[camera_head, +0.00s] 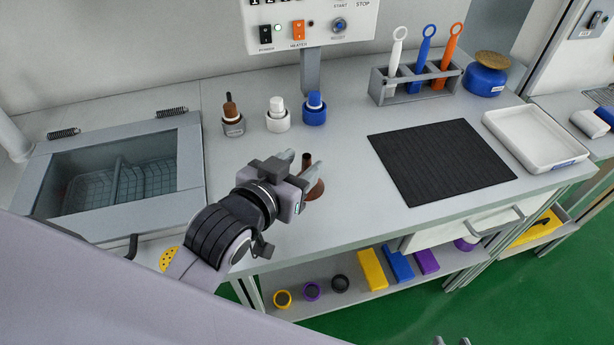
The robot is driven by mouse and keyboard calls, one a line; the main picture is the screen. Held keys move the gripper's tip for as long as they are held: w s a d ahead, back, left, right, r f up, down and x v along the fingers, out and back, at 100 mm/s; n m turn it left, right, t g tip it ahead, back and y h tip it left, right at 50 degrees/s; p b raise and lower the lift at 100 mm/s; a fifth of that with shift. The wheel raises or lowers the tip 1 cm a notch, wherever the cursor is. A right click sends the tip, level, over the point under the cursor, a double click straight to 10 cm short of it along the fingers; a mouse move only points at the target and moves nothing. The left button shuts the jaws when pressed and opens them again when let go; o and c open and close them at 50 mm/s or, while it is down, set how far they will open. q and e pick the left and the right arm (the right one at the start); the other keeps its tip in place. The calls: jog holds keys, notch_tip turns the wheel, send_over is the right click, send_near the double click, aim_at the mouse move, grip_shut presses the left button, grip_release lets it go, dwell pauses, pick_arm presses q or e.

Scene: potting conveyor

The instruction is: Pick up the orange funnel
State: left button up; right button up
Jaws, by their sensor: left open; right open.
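A reddish-brown funnel-shaped thing (316,189), the only thing here that looks like the funnel, stands on the grey bench top. Its narrow stem points up and its wide part is at the bottom; my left gripper hides part of it. My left gripper (303,164) is open, with its fingers pointing away over the bench beside the stem. The stem shows between the two fingers; I cannot tell whether they touch it. Only what look like the fingertips of my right gripper (451,341) show at the bottom edge, apart and empty.
Several small bottles (277,117) stand behind the funnel. A black mat (440,160), a white tray (535,138) and a tool rack (416,87) are to the right. A glass-lidded box (190,165) is at left. A control panel (312,28) hangs above.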

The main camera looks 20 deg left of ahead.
aim_at(304, 162)
pick_arm(q)
jog(key=shift+x, duration=1.55)
jog(key=shift+a+f, duration=0.1)
grip_shut()
